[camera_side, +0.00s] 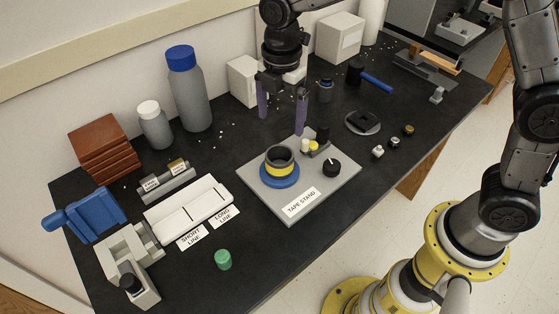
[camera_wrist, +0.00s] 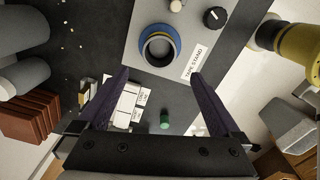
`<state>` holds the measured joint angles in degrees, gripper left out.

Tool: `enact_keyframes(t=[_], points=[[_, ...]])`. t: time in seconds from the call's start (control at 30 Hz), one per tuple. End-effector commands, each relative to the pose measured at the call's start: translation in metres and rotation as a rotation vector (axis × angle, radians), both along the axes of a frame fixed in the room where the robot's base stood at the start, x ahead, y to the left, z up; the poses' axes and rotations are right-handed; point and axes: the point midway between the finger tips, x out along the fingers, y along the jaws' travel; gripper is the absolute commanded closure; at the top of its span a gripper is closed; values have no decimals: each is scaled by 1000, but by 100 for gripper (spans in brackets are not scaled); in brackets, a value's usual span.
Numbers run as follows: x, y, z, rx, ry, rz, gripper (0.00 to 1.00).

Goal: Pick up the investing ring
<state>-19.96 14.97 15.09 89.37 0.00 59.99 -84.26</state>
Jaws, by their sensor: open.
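A dark grey ring with a yellow band, which looks like the investing ring (camera_side: 281,167), stands upright on a round blue base (camera_side: 280,181) on the tape stand (camera_side: 318,203). The wrist view shows the ring (camera_wrist: 147,54) from above, with its hollow middle, near the top centre. My gripper (camera_side: 281,113) is open, with its two purple fingers spread and nothing between them. It hangs above and behind the ring, apart from it. In the wrist view my gripper (camera_wrist: 160,74) has its fingertips just below the ring in the picture.
The tape stand also carries a black knob (camera_side: 332,167) and small rollers (camera_side: 311,147). A green cap (camera_side: 223,260) stands near the front edge. White blocks (camera_side: 188,212), bottles (camera_side: 189,92) and brown blocks (camera_side: 103,148) are to the left. A blue-handled hammer (camera_side: 376,82) lies behind.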

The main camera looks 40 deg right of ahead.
Motion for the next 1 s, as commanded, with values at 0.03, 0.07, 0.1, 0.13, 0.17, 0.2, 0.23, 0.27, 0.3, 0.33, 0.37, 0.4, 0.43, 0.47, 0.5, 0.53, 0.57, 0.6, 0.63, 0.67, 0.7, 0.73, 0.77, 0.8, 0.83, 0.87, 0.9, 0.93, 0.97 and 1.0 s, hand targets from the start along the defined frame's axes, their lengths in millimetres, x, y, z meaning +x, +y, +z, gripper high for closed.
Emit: enact_keyframes(t=[0.03, 0.07, 0.1, 0.13, 0.17, 0.2, 0.23, 0.27, 0.3, 0.33, 0.37, 0.4, 0.43, 0.47, 0.5, 0.53, 0.57, 0.6, 0.63, 0.67, 0.7, 0.73, 0.77, 0.8, 0.83, 0.87, 0.9, 0.93, 0.97, 1.0], points=[[-2, 3, -6, -4, 10, 7, 0], [-2, 5, -9, -5, 13, 11, 0], [-3, 6, -12, -5, 13, 13, 0], [-3, 6, -16, -5, 13, 13, 0], [-3, 5, -20, -6, 15, 13, 0], [-3, 5, -27, -6, 15, 12, 0], [-4, 5, -33, -6, 16, 12, 0], [-4, 5, -38, -6, 15, 12, 0], [-3, 5, -46, -6, 15, 11, 0], [-3, 5, -52, -6, 15, 11, 0], [-3, 5, -58, -6, 15, 11, 0], [-3, 4, -65, -6, 15, 11, 0], [-3, 4, -69, -5, 14, 11, 0], [-3, 4, -74, -5, 14, 11, 0], [-3, 4, -79, -5, 13, 11, 0], [-3, 4, -82, -5, 13, 11, 0], [-3, 4, -85, -5, 13, 11, 0], [-3, 4, -88, -4, 11, 10, 0], [-2, 4, -89, -4, 10, 10, 0], [-2, 4, -90, -4, 10, 10, 0], [-2, 4, -92, -4, 10, 10, 0], [-2, 4, -94, -4, 11, 10, 0], [-2, 4, -97, -4, 11, 10, 0], [-1, 4, -101, -4, 12, 10, 0], [-1, 3, -106, -4, 12, 10, 0], [-1, 3, -110, -5, 14, 10, 0], [0, 2, -117, -5, 13, 10, 0], [1, 2, -121, -5, 13, 10, 0], [1, 2, -125, -5, 14, 10, 0], [1, 2, -131, -5, 13, 10, 0]])
